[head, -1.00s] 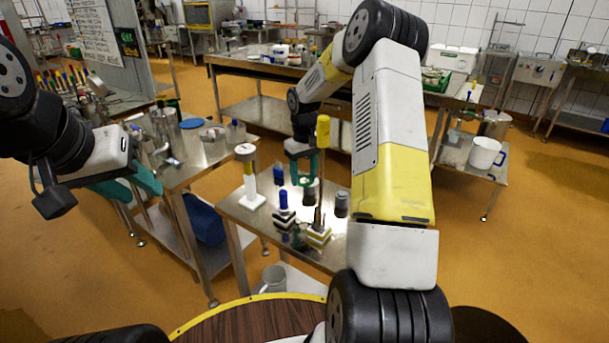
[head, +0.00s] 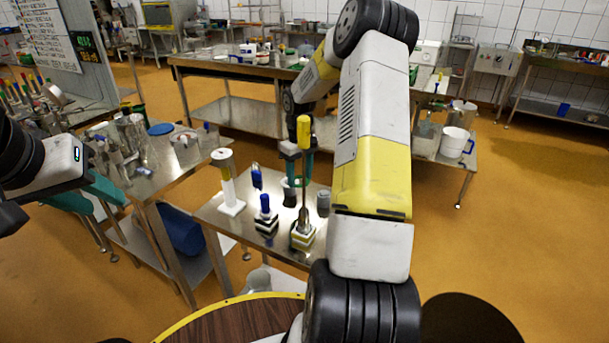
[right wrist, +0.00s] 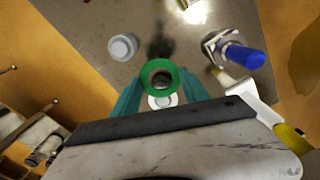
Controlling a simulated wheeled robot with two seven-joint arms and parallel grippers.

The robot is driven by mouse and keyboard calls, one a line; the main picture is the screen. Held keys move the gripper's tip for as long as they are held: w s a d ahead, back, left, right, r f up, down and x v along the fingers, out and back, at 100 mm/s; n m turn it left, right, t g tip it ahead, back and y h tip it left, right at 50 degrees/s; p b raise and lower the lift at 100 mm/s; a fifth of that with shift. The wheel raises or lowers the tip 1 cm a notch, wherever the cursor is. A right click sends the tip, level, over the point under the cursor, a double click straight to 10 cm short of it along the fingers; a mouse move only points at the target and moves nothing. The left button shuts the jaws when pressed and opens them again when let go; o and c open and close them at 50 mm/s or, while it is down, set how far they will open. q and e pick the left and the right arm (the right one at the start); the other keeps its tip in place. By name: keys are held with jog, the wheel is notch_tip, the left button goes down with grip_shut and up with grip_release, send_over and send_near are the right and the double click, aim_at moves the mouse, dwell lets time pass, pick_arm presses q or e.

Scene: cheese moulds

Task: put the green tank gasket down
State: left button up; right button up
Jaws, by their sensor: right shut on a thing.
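The green tank gasket (right wrist: 149,83) is a thick green ring between the teal fingertips of my right gripper (right wrist: 158,88) in the right wrist view. The gripper is shut on it and holds it over the steel table. In the head view my right gripper (head: 299,177) hangs over the small table, partly hidden behind a yellow-handled tool (head: 303,127). The gasket is small and hard to make out there. A small white round thing (right wrist: 163,102) shows just below the ring in the right wrist view. My left gripper (head: 100,205) is at the left, its teal fingers apart and empty.
The small steel table (head: 213,213) bears a white post with a yellow top (head: 229,185), a blue-handled tool (head: 265,206) on a striped base and a grey cylinder (head: 323,203). A grey cup (right wrist: 122,47) and a blue handle (right wrist: 243,56) flank the gasket in the right wrist view.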

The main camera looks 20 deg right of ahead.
send_over(324, 192)
jog(key=a, duration=0.1)
jog(key=shift+w+a+f, duration=0.2)
jog(key=shift+w+f, duration=0.05)
jog(key=shift+w, duration=0.1)
jog(key=shift+s+d+f, duration=0.2)
jog(key=shift+d, duration=0.2)
jog(key=shift+s+d+f, duration=0.15)
jog(key=shift+d, duration=0.25)
jog(key=shift+a+f, duration=0.1)
jog(key=shift+f, duration=1.2)
jog(key=shift+f, duration=0.1)
jog(key=shift+f, duration=0.25)
jog(key=o, duration=1.3)
